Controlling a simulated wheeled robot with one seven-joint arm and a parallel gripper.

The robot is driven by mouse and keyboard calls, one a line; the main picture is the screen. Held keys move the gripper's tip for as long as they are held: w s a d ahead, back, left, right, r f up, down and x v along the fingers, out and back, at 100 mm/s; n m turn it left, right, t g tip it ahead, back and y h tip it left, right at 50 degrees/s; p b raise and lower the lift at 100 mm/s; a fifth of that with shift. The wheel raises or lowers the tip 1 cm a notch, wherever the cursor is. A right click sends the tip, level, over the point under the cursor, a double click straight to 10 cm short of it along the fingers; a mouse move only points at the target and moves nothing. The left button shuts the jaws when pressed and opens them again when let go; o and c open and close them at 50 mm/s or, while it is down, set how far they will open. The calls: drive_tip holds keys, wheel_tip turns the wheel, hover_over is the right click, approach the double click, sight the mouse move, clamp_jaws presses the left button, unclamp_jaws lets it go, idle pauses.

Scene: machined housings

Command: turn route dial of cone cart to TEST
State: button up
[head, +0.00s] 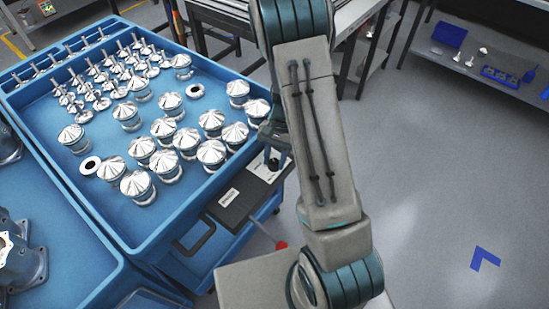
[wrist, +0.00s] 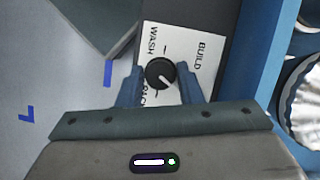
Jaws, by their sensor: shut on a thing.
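The cone cart (head: 95,205) is a blue cart whose tray holds shiny metal cones at the left in the head view. Its route dial (wrist: 160,73) is a round black knob with a white pointer line, on a white label plate (wrist: 193,62). The pointer slants toward the lower right in the wrist view. My gripper (wrist: 160,76) has a finger on each side of the knob and is shut on it.
A black box with a handle (head: 238,200) carries the label plate on the cart's side. A red knob (head: 281,246) sticks out below it. A blue bin with dark housings (head: 20,262) is at lower left. Grey floor at right is clear, with a blue corner mark (head: 485,258).

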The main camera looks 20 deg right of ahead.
drive_tip(key=o, duration=1)
drive_tip(key=shift+c, duration=0.2)
drive_tip(key=v, duration=1.4)
drive_tip(key=shift+f, duration=0.1)
drive_tip(key=s+a+r+n+t+h, duration=0.1)
drive_tip(key=s+a+r+n+t, duration=0.1)
drive_tip(key=s+r, duration=0.3)
drive_tip(key=s+a+r+n+t+h, duration=0.1)
drive_tip(key=s+r+n+t, duration=0.3)
drive_tip(key=s, duration=0.9)
drive_tip(key=shift+s+a+r+n+h, duration=0.35)
drive_tip(key=shift+r+n+h, duration=0.05)
drive_tip(key=shift+r+n, duration=0.45)
